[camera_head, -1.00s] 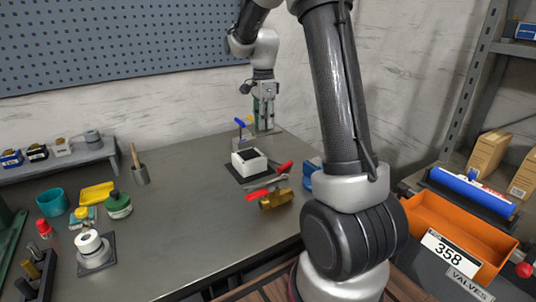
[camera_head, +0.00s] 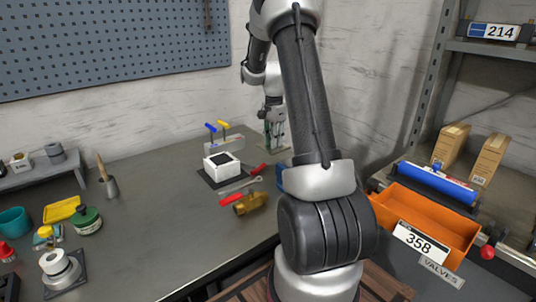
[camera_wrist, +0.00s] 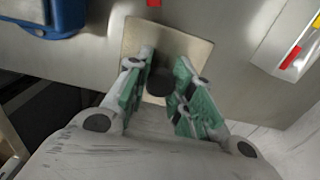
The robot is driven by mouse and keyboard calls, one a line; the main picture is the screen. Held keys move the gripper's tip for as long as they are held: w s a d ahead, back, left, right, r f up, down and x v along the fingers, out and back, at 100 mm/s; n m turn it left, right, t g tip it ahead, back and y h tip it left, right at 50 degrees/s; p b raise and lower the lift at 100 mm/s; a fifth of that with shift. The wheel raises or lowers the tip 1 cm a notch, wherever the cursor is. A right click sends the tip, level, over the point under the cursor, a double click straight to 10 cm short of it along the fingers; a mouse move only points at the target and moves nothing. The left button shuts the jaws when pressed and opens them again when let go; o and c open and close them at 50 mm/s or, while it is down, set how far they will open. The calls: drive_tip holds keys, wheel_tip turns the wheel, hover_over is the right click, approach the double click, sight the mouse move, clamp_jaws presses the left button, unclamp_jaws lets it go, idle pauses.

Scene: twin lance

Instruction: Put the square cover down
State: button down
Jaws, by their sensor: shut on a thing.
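The square cover (camera_wrist: 188,38) is a pale metallic square plate with a round dark knob, seen in the wrist view. My gripper (camera_wrist: 160,74) has its green-padded fingers closed on both sides of the knob. In the head view my gripper (camera_head: 272,138) is at the far right back of the bench, to the right of the white square box. The cover is too small there to make out clearly. I cannot tell whether the plate touches the bench. The white box (camera_head: 213,168) has a dark square top and stands on a dark mat.
A red-handled tool, a wrench and a brass valve (camera_head: 251,204) lie in front. A blue object (camera_wrist: 48,18) shows at the wrist view's upper left. The middle of the bench (camera_head: 150,205) is clear.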

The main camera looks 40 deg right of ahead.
sight(273, 159)
drive_tip(key=shift+f, duration=2.4)
drive_tip(key=shift+f, duration=0.1)
drive_tip(key=c, duration=1.2)
unclamp_jaws()
drive_tip(key=shift+f, duration=0.1)
drive_tip(key=shift+c, duration=0.2)
